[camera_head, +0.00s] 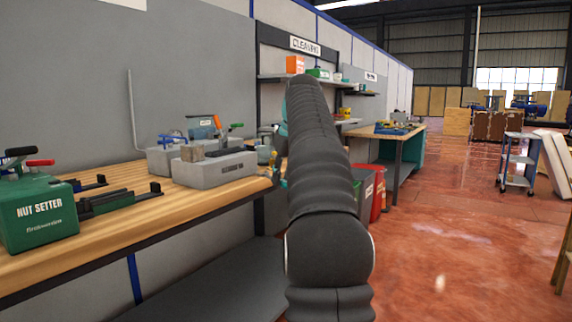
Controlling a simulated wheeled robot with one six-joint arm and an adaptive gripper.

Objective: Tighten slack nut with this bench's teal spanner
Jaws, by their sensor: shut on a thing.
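My grey arm rises through the middle of the view and hides what lies behind it. Small parts, some teal, show just left of the arm by the far end of the wooden bench (140,207). They are too small to tell whether one is the teal spanner. No slack nut can be made out. A grey block-like fixture (214,169) stands on the bench, left of the arm.
A green box marked "NUT SETTER" (38,214) and a dark green rail fixture (117,203) stand on the near bench. Beyond the arm are a red bin (378,193) and another bench (388,133). The red floor at right is open, with a trolley (518,160) farther back.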

